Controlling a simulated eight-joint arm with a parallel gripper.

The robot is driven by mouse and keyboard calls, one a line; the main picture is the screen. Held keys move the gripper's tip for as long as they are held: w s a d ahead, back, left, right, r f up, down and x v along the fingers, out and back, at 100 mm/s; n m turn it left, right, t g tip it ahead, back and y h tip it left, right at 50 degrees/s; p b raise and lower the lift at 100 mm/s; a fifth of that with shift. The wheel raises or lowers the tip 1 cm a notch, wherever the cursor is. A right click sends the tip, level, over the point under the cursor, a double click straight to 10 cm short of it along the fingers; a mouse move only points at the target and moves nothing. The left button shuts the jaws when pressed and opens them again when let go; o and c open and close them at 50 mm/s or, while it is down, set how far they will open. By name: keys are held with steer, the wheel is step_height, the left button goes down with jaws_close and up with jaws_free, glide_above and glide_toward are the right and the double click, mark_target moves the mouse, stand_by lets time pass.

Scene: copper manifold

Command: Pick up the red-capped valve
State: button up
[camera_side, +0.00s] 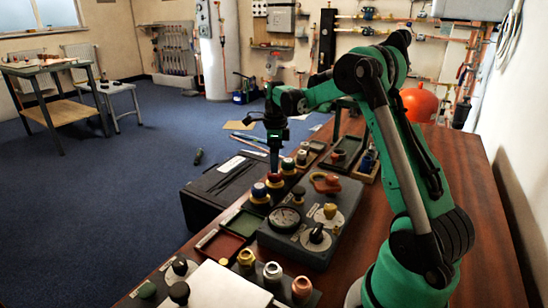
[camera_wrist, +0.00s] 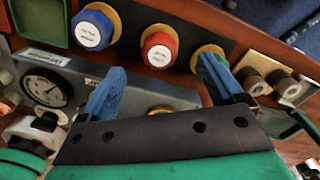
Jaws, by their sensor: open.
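The red-capped valve (camera_wrist: 158,48) stands on a dark strip, with a brass-yellow collar and a white label on its cap. In the side view the red cap (camera_side: 275,179) sits directly under my gripper (camera_side: 274,166). In the wrist view my gripper (camera_wrist: 162,66) is open and empty, with one blue finger to each side of the red cap's near side. The cap lies a little beyond the fingertips, and I cannot tell the height gap. A blue-capped valve (camera_wrist: 93,30) stands to its left. Another brass-collared valve (camera_wrist: 208,56) is partly hidden by the right finger.
A grey gauge block (camera_wrist: 58,85) lies near the left finger. In the side view it carries a dial (camera_side: 286,219) and a red handle (camera_side: 325,182). Red and green trays (camera_side: 221,246) and a black case (camera_side: 215,180) are close by. The wooden bench is clear at right.

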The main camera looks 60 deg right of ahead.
mark_target(275, 180)
step_height(275, 180, down, 5)
stand_by(0.3)
jaws_close()
